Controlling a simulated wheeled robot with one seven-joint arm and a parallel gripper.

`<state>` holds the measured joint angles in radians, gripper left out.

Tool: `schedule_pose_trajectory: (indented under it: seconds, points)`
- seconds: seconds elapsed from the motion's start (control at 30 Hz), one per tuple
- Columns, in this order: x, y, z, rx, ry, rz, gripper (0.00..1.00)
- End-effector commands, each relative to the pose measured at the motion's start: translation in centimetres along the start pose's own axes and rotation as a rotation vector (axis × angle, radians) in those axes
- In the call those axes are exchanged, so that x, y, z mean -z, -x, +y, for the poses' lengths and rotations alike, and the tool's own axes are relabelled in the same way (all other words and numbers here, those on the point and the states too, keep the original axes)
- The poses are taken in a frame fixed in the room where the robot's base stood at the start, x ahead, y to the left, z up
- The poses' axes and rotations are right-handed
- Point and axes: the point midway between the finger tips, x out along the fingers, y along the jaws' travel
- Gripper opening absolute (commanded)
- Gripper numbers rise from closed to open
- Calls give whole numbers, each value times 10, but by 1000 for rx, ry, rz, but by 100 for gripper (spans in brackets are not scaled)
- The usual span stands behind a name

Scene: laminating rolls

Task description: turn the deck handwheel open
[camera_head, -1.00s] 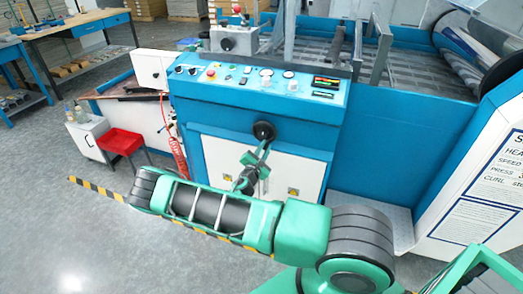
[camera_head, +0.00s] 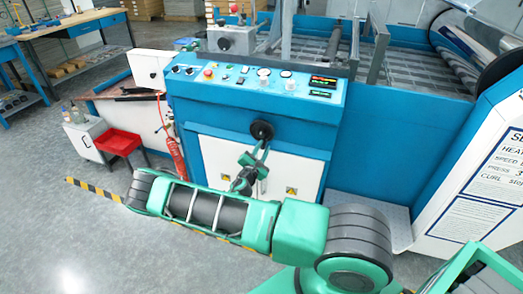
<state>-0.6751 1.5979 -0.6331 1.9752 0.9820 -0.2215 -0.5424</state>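A round black handwheel (camera_head: 262,130) sits on the blue front of the machine, above the white cabinet doors. My gripper (camera_head: 258,150) is just below and in front of it, its green fingers reaching up towards the wheel. The fingertips look close to the wheel's lower edge. I cannot tell whether they touch it or how far apart they are. The wheel's turn angle is too small to read.
Above the wheel is a sloped control panel (camera_head: 255,88) with buttons, gauges and a display. A red fire extinguisher (camera_head: 175,155) and a red bin (camera_head: 118,141) are at the left. The grey floor (camera_head: 70,225) is clear at the lower left.

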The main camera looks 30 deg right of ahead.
Motion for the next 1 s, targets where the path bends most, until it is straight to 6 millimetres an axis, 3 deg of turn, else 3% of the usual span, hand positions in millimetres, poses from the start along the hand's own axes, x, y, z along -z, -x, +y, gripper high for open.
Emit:
schedule_pose_trajectory:
  seconds: [0.4,0.6,1.0]
  points:
    - [1,71,0,1,2,3,25]
    - [2,96,-1,1,2,3,25]
    - [1,104,-2,2,1,1,25]
